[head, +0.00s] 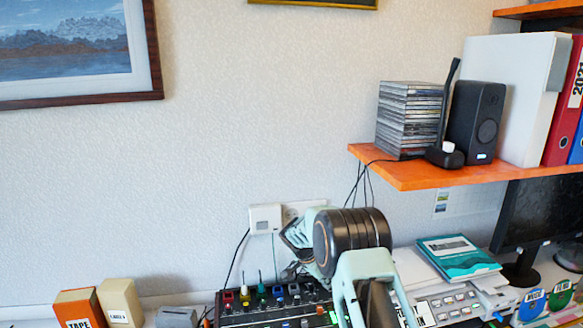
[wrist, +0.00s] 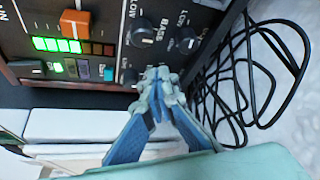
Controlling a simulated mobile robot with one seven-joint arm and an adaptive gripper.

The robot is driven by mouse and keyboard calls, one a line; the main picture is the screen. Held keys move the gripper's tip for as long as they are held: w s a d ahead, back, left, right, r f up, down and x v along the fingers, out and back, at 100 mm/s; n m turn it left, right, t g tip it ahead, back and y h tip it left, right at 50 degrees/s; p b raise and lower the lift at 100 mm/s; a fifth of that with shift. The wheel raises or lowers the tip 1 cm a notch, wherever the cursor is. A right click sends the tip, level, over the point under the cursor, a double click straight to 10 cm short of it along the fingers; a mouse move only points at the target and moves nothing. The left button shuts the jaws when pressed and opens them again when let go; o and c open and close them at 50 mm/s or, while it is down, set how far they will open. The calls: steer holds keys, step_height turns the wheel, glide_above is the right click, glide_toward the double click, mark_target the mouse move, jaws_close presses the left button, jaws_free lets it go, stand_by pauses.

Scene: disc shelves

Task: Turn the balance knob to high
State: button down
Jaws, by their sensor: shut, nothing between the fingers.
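A dark control panel with knobs (wrist: 100,28) fills the upper left of the wrist view, with a large black knob by the BASS label (wrist: 140,32) and another black knob (wrist: 187,40) to its right. A small dark knob (wrist: 130,76) sits at the panel's lower edge, just left of my fingertips. I cannot read a balance label, so I cannot tell which knob is the balance knob. My gripper (wrist: 155,78) is shut and empty, its tips at the panel's lower edge; contact cannot be told. In the head view my arm partly hides the mixer (head: 250,318).
An orange slider (wrist: 75,23) and lit green buttons (wrist: 58,45) are on the panel. Black cables (wrist: 245,75) lie coiled to its right. White boxes (wrist: 85,125) lie beside it. An orange shelf (head: 420,175) holds a disc stack (head: 408,118) and a speaker (head: 475,120).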

steer(key=shift+w+a+b, duration=0.15)
steer(key=shift+w+b, duration=0.3)
steer(key=shift+b, duration=1.3)
steer(key=shift+w+r+b, duration=0.1)
steer(key=shift+w+b, duration=0.1)
steer(key=shift+b, duration=0.55)
steer(key=shift+s+a, duration=0.15)
steer(key=shift+a, duration=0.05)
steer(key=shift+a+b, duration=0.3)
steer(key=shift+b, duration=0.15)
steer(key=shift+s+a+r+p, duration=0.1)
steer(key=shift+r+p, duration=0.95)
steer(key=shift+r, duration=1.9)
